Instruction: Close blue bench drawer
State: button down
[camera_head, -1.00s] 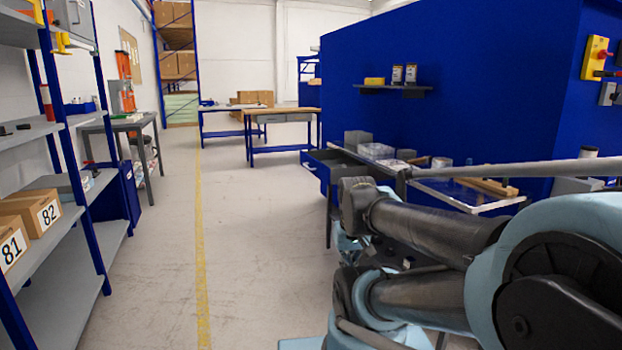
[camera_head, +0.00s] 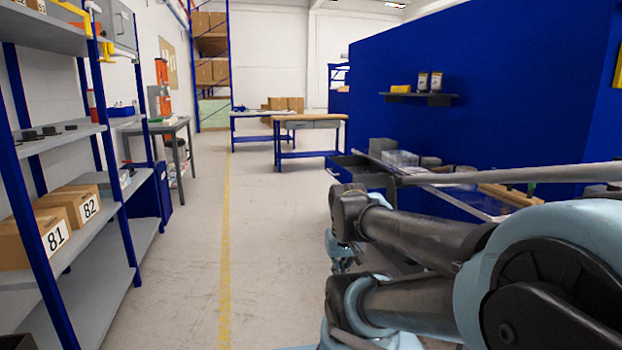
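The blue bench drawer (camera_head: 372,181) is right of centre, at the far left end of the bench along the blue partition. It stands open, with its dark inside showing, and sticks out toward the aisle. My arm's dark and light-blue links fill the lower right and hide the floor and bench parts below and right of the drawer. My gripper's fingers cannot be made out. The bench top (camera_head: 478,207) carries clear boxes (camera_head: 400,158) and small containers.
Shelving with boxes (camera_head: 81,206) marked 81 and 82 lines the left side. The aisle floor (camera_head: 270,240) is clear, with a yellow line. A wooden-topped table (camera_head: 310,118) stands farther back. The blue partition (camera_head: 500,90) bounds the right side.

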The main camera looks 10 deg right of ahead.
aim_at(342, 168)
jog(key=u, duration=0.3)
jog(key=i, duration=1.2)
jog(key=z, duration=0.15)
